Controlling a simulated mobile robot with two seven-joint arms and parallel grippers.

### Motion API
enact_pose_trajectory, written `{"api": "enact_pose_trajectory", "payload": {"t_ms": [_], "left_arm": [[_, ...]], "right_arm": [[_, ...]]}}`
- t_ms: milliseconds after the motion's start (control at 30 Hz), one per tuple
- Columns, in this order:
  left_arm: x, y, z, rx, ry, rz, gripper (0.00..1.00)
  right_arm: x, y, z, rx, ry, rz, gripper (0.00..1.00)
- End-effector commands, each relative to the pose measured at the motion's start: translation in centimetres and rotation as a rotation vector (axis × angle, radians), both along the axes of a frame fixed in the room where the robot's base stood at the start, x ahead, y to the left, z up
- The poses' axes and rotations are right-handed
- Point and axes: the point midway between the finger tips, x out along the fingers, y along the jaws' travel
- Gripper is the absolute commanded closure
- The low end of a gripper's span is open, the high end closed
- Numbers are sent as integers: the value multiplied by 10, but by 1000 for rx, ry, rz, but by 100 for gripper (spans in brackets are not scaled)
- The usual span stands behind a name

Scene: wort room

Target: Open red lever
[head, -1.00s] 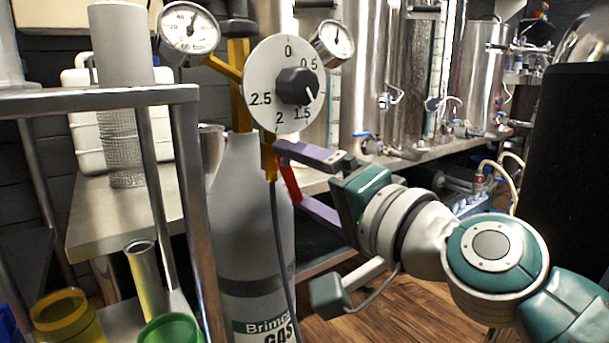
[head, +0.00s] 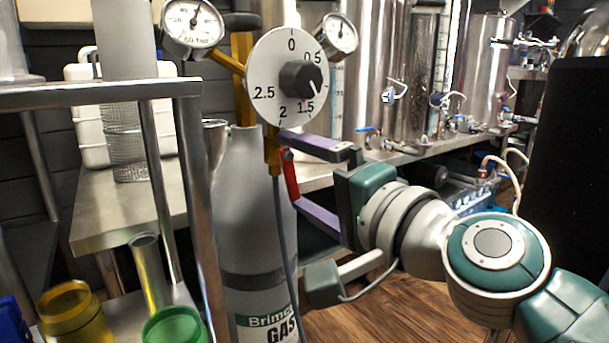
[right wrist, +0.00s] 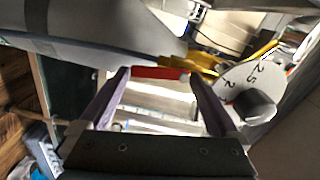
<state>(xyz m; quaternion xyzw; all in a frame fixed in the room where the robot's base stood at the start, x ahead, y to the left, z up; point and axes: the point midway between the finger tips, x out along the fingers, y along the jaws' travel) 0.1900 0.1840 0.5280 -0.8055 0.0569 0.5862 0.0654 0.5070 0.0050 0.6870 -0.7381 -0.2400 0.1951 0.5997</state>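The red lever (head: 291,181) hangs down from the yellow valve fitting (head: 271,150) below the dial, in front of the grey gas cylinder (head: 240,210). My right gripper (head: 291,171) comes in from the right with its two purple fingers apart, one near the lever's top and one near its lower end. In the right wrist view the red lever (right wrist: 158,72) spans the gap between the fingertips (right wrist: 158,76). I cannot tell whether either finger touches it. My left gripper is not in view.
The white numbered dial (head: 265,75) and two gauges (head: 193,25) (head: 340,35) sit just above the gripper. A grey hose (head: 283,240) runs down the cylinder. A metal rack (head: 190,150) stands to the left. Steel tanks (head: 375,80) stand behind.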

Motion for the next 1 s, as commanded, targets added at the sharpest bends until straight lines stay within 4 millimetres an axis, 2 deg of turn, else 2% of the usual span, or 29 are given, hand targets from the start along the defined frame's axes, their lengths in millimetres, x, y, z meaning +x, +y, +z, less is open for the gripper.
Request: {"api": "enact_pose_trajectory", "payload": {"t_ms": [333, 700, 833, 1000], "left_arm": [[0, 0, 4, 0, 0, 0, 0], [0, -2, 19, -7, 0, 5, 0], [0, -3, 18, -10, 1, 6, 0], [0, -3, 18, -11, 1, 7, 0]], "right_arm": [[-5, -5, 1, -1, 0, -1, 0], [-62, -45, 0, -3, 2, 0, 0], [-75, -55, -1, -3, 0, 0, 0], [-81, -59, 0, -1, -1, 0, 0]]}}
